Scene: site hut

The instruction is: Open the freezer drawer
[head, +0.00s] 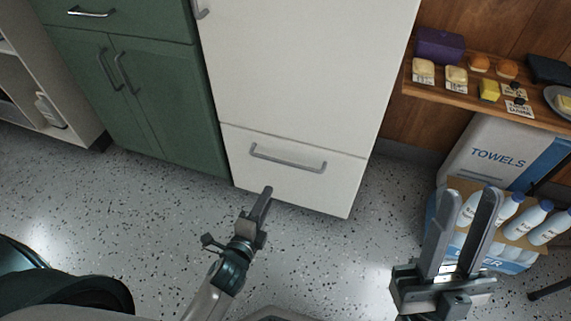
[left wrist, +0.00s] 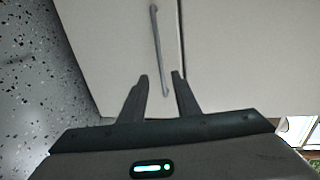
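The freezer drawer (head: 310,185) is the low white front of the tall white fridge-freezer (head: 310,60), and it looks shut. Its grey bar handle (head: 288,160) runs across its upper part. My left gripper (head: 266,192) is in front of the drawer, below and left of the handle in the head view. In the left wrist view its fingers (left wrist: 159,78) are apart and empty, and the handle (left wrist: 159,45) shows ahead, with its near end between the fingertips. I cannot tell any contact. My right gripper (head: 474,195) is open and empty, away to the right.
A green cabinet (head: 150,110) stands left of the fridge-freezer. At right are a wooden shelf (head: 450,97) with food items, a towels box (head: 490,150) and a carton of bottles (head: 465,185). The speckled floor before the drawer is clear.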

